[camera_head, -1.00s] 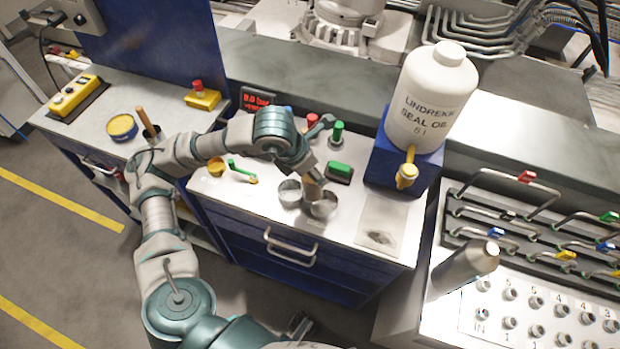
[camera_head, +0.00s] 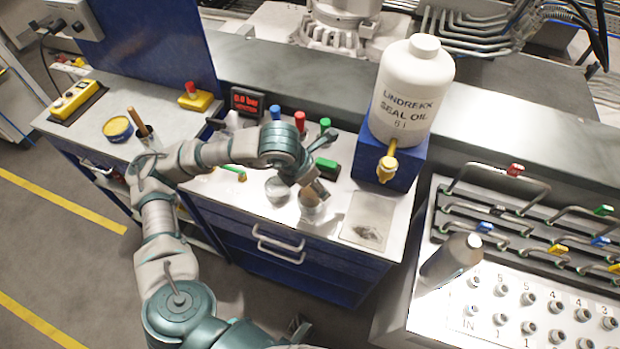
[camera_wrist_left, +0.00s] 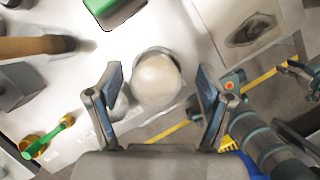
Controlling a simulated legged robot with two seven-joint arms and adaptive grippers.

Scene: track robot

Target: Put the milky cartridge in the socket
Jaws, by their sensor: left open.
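A milky, rounded object (camera_wrist_left: 157,80), which looks like the cartridge, sits in a round metal cup (camera_wrist_left: 140,58) in the left wrist view. My left gripper (camera_wrist_left: 160,95) is open, with a finger on either side of the cup and clear space beside the milky object. In the head view my left gripper (camera_head: 312,192) is over the right one of two metal cups (camera_head: 313,212), and its fingers are hard to make out. The left cup (camera_head: 277,190) stands beside it. I cannot tell which part is the socket.
Behind stand a green block (camera_head: 327,168), small coloured knobs and a white seal oil bottle (camera_head: 412,90) on a blue stand. A stained plate (camera_head: 368,218) lies right of the cups. A dark jointed end (camera_wrist_left: 300,75), possibly my right gripper, shows at right.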

